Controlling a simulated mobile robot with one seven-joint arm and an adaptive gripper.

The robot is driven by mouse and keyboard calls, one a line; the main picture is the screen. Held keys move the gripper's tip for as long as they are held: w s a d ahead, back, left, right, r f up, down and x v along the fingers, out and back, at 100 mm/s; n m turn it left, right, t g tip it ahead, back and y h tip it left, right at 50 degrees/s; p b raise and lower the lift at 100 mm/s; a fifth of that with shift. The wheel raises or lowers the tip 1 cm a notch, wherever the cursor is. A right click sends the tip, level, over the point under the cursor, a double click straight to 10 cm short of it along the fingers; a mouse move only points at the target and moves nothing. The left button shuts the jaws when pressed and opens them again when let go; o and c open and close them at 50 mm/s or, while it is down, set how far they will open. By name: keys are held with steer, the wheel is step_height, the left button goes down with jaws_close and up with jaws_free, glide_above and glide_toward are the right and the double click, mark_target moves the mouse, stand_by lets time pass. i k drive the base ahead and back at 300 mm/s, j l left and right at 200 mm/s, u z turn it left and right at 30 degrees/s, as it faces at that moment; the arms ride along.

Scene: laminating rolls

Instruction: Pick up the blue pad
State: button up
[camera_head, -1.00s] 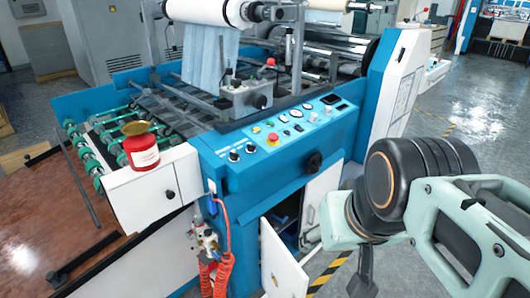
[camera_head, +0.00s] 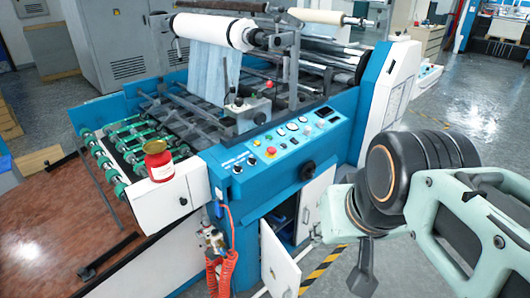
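I cannot make out a clear blue pad. A dark blue shape (camera_head: 284,221) shows inside the open cabinet low on the front of the laminating machine, too shaded to name. My arm comes in from the right edge. A dark grey end piece (camera_head: 363,268), which seems to be part of my gripper, hangs below it, right of the cabinet and apart from the machine in the picture. Its fingertips are not clear, and I see nothing held.
The blue and white laminating machine (camera_head: 262,180) fills the middle. Its cabinet door (camera_head: 281,268) stands open. A red can (camera_head: 159,162) sits on a white ledge. An orange coiled hose (camera_head: 222,270) hangs at the front. Open grey floor (camera_head: 440,100) lies to the right.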

mark_target(276, 216)
steer(key=k, duration=0.75)
steer(key=k+u, duration=0.1)
steer(key=u, duration=0.4)
steer(key=k+u, duration=0.1)
steer(key=u, duration=0.4)
steer(key=i+l, duration=0.15)
steer(key=l, duration=0.15)
steer(key=i+l+u, duration=0.15)
steer(key=l, duration=0.15)
steer(key=i+l, duration=0.2)
steer(key=l, duration=0.25)
steer(key=i+l, duration=0.2)
steer(key=l, duration=0.3)
steer(key=i+l, duration=0.2)
steer(key=l, duration=0.25)
steer(key=i+l, duration=0.2)
steer(key=l, duration=0.25)
steer(key=i+l, duration=0.2)
steer(key=l, duration=0.25)
steer(key=i+l, duration=0.2)
steer(key=l, duration=0.3)
steer(key=i+l, duration=0.2)
steer(key=l, duration=0.25)
steer(key=i+l, duration=0.15)
steer(key=l, duration=0.3)
